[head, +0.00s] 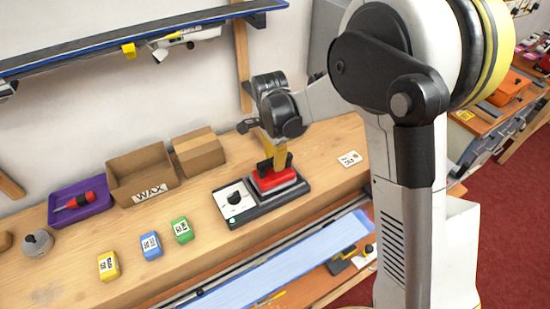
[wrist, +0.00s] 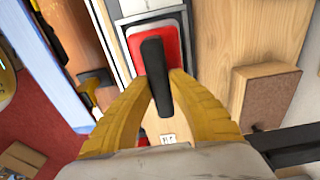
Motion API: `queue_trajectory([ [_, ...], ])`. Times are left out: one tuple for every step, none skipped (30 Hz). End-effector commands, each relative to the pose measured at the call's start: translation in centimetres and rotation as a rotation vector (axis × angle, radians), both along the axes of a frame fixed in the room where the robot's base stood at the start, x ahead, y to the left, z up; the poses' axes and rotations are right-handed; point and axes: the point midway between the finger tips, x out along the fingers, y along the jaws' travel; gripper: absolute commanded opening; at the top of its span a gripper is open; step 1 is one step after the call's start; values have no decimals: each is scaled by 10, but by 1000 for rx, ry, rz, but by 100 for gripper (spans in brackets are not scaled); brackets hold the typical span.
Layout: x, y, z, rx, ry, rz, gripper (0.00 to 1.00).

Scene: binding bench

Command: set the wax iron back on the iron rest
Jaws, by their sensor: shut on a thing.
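The wax iron (head: 277,182) has a red body and a black handle. My gripper (head: 275,161) is above it with its yellow fingers shut on the black handle (wrist: 154,62). The red body also shows in the wrist view (wrist: 173,47), lying flat and lined up with the grey pad beneath it. The iron rest (head: 234,201) is a black base with a pale dial panel at its left end. The iron is over the pad at its right end. Whether its sole touches the pad is hard to tell.
An open WAX box (head: 153,194), a closed cardboard box (head: 198,153) and a purple tray (head: 70,209) stand along the wall. Green (head: 182,230), blue (head: 150,245) and yellow (head: 108,265) blocks lie left of the rest. A white card (head: 349,159) lies to its right.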

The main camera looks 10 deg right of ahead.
Motion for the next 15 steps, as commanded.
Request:
queue_trajectory([
  [0, 0, -7, 0, 0, 0, 0],
  [0, 0, -9, 0, 0, 0, 0],
  [0, 0, -11, 0, 0, 0, 0],
  [0, 0, -12, 0, 0, 0, 0],
  [0, 0, -13, 0, 0, 0, 0],
  [0, 0, -13, 0, 0, 0, 0],
  [0, 0, -14, 0, 0, 0, 0],
  [0, 0, -14, 0, 0, 0, 0],
  [0, 0, -14, 0, 0, 0, 0],
  [0, 0, -14, 0, 0, 0, 0],
  [0, 0, -14, 0, 0, 0, 0],
  [0, 0, -13, 0, 0, 0, 0],
  [0, 0, -13, 0, 0, 0, 0],
  [0, 0, -13, 0, 0, 0, 0],
  [0, 0, -13, 0, 0, 0, 0],
])
